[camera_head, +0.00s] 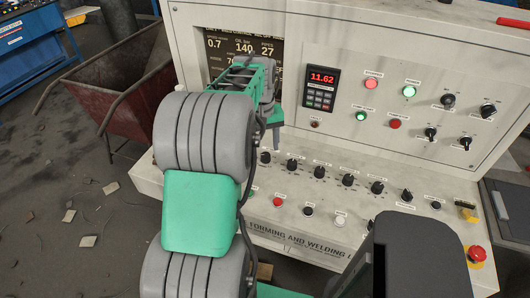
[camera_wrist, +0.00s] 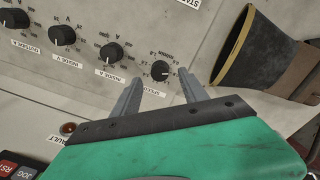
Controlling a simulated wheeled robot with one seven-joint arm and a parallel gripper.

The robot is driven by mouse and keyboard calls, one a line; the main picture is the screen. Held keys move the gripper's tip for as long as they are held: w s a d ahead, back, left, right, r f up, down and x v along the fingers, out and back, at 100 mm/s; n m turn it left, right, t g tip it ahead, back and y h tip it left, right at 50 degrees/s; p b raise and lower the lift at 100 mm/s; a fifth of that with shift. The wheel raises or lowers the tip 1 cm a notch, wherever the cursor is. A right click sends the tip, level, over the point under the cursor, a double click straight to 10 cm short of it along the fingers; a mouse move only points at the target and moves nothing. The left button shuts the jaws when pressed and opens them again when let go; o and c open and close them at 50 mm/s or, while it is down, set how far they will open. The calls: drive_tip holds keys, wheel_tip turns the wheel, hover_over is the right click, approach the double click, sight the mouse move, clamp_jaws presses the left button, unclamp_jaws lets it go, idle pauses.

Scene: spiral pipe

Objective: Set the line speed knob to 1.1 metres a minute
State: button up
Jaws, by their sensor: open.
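The likely line speed knob (camera_wrist: 160,70) is a small black knob with a printed scale around it, in the wrist view. Its label is partly hidden by a finger and I cannot read it fully. I cannot read its setting surely. My gripper (camera_wrist: 160,77) is open and its two fingers appear on either side of this knob. Nothing is held, and I cannot tell how far the fingertips are from the panel. In the head view my arm hides much of the gripper; the leftmost visible knob (camera_head: 265,157) is just right of my arm.
More black knobs, including the inside A knob (camera_wrist: 112,53), stand in a row beside it. A dark cuff-like object with a yellow rim (camera_wrist: 247,48) lies close to the right finger. A red display (camera_head: 322,77) reads 11.62. A red emergency button (camera_head: 477,254) is at far right.

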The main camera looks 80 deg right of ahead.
sight(265, 155)
drive_tip(key=shift+f, duration=1.6)
drive_tip(key=shift+c, duration=0.2)
clamp_jaws()
